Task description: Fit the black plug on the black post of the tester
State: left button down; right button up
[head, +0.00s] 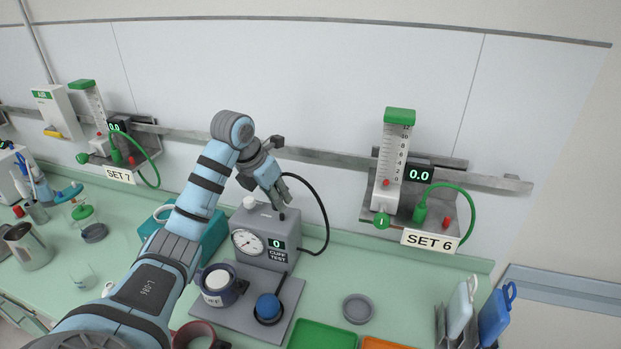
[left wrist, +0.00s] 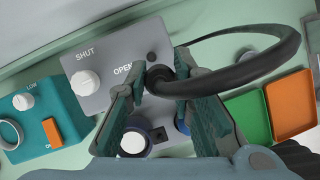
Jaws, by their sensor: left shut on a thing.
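The tester (head: 272,226) is a grey box with a dial, a display reading 0 and the words CUFF TEST. Its top (left wrist: 112,58) shows a white knob (left wrist: 85,82) and the labels SHUT and OPEN. My left gripper (head: 281,196) is over the tester's top right part, shut on the black plug (left wrist: 160,75). The plug's black cable (left wrist: 255,68) arches to the right and runs down to the tester's right side. A small dark round spot (left wrist: 151,57) beside the plug may be the post; I cannot tell whether plug and post touch. My right gripper is out of view.
A blue cuff cup (head: 222,293) and a blue bulb (head: 268,307) sit on the tester's grey base. A teal box (head: 206,243) stands at left. A green tray (head: 322,336) and a grey round dish (head: 357,309) lie to the right. The SET 6 rail unit (head: 395,165) hangs on the wall.

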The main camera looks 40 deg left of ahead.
pick_arm(q)
jog(key=w, duration=0.1)
jog(key=w+a+p, duration=0.1)
jog(key=w, duration=0.1)
jog(key=shift+w+a+n+y+p, duration=0.1)
jog(key=shift+w+n+y+p, duration=0.05)
jog(key=shift+n+y+p, duration=0.2)
jog(key=shift+s+d+f, duration=0.3)
jog(key=shift+s, duration=0.35)
jog(key=shift+f+b, duration=0.4)
jog(key=shift+f, duration=0.45)
jog(key=shift+w+a+f, duration=0.15)
jog(key=shift+w+f, duration=0.05)
jog(key=shift+f, duration=0.1)
jog(key=shift+w+a+f, duration=0.1)
jog(key=shift+w+f, duration=0.05)
jog(key=shift+s+r, duration=0.2)
jog(key=shift+w+f, duration=0.1)
jog(key=shift+f, duration=0.05)
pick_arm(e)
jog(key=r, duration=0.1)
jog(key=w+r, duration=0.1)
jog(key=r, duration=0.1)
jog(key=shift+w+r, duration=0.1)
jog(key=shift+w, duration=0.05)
